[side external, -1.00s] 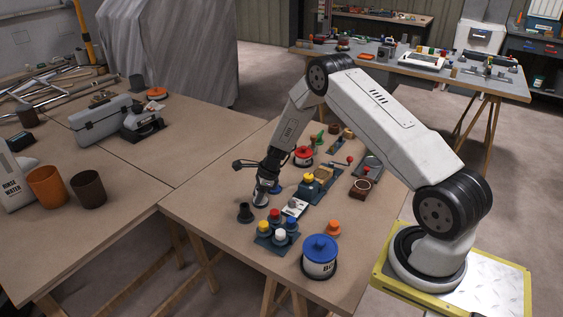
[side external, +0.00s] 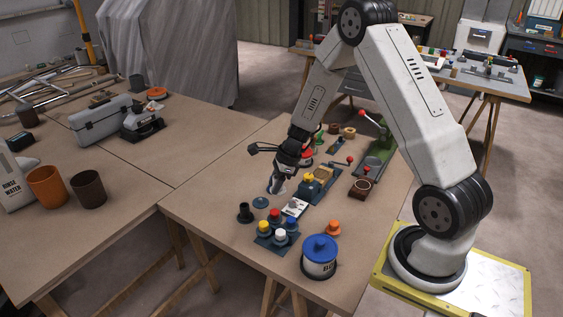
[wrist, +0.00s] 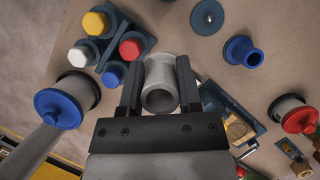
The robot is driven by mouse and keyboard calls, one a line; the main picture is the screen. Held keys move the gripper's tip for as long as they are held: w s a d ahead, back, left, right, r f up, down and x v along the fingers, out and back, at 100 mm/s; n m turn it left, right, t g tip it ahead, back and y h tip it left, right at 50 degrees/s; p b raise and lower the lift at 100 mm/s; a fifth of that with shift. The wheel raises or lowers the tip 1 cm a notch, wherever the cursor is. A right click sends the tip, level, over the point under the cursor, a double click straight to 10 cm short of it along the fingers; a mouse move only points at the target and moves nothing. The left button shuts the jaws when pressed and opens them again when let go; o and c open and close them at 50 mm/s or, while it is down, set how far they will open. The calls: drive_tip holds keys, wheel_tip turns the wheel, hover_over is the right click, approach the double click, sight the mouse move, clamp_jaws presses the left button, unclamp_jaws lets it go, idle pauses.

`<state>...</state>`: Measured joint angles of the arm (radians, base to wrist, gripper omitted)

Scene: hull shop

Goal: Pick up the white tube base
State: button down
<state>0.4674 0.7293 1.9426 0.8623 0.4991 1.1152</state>
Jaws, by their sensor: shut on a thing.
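The white tube base (wrist: 160,82) is a pale grey-white hollow cylinder with an open round end. In the wrist view it sits between the two dark fingers of my gripper (wrist: 158,68), which are shut on it. In the side view my gripper (side external: 280,174) holds the tube base (side external: 275,187) tilted, apparently above the table. A dark blue round disc (side external: 260,201) lies bare on the table nearby; it also shows in the wrist view with a small central peg (wrist: 207,16).
A blue rack (side external: 264,241) with yellow, red, blue and white caps stands in front. A red-lidded pot (wrist: 292,115) and a blue flanged piece (wrist: 243,52) are also close.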

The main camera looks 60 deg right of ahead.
drive_tip(key=shift+s+a+r, duration=0.2)
drive_tip(key=shift+s+r, duration=0.2)
drive_tip(key=shift+s, duration=0.5)
drive_tip(key=shift+s+a+r, duration=0.25)
drive_tip(key=shift+s+r, duration=0.15)
drive_tip(key=shift+s, duration=0.45)
drive_tip(key=shift+s+a+r, duration=0.2)
drive_tip(key=shift+s+r, duration=0.2)
drive_tip(key=shift+s, duration=0.5)
